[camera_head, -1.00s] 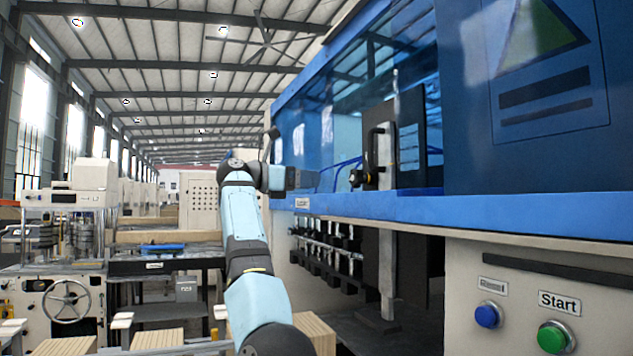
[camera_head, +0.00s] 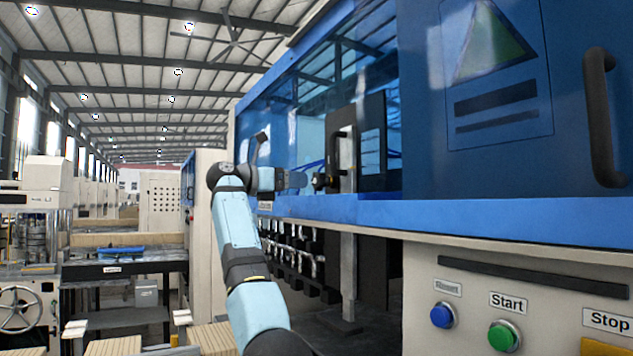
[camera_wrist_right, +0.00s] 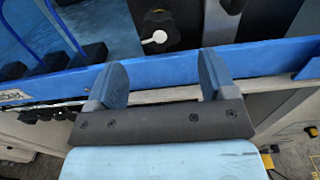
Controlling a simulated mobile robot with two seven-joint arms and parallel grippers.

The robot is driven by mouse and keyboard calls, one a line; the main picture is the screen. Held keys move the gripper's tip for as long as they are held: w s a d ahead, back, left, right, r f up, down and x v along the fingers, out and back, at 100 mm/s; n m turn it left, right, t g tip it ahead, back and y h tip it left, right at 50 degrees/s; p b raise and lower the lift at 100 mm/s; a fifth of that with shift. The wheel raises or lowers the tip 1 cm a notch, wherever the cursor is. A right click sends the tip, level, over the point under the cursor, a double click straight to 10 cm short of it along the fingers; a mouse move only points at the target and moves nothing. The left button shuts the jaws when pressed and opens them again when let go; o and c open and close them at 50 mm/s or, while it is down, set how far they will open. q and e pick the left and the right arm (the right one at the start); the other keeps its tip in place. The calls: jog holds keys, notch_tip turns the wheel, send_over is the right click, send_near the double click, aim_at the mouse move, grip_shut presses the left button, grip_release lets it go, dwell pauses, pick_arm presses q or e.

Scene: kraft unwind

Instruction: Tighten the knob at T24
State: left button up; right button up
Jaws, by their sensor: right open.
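A small dark knob (camera_head: 319,182) with a hint of yellow sits at the front of an upright dark plate (camera_head: 371,140) inside the blue machine's opening. My right gripper (camera_head: 298,180) is just left of it in the head view, with a small gap. In the right wrist view my right gripper (camera_wrist_right: 162,78) is open and empty, its two blue fingers apart. Beyond the fingertips a dark round fitting with a white lever (camera_wrist_right: 156,38) shows; I cannot tell if it is the same knob. No T24 label is readable. My left gripper is out of view.
A blue ledge (camera_head: 480,217) runs along the machine front, and in the right wrist view it (camera_wrist_right: 270,58) passes close behind the fingers. Below are Start (camera_head: 504,336) and blue (camera_head: 442,316) buttons. A door handle (camera_head: 602,118) stands out at right. Blue hoses (camera_wrist_right: 65,28) hang left of the fitting.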

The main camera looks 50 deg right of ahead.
aim_at(315, 182)
jog(key=p+x, duration=0.1)
jog(key=x, duration=0.6)
jog(key=shift+d+f, duration=0.1)
jog(key=shift+d, duration=0.15)
jog(key=c, duration=0.9)
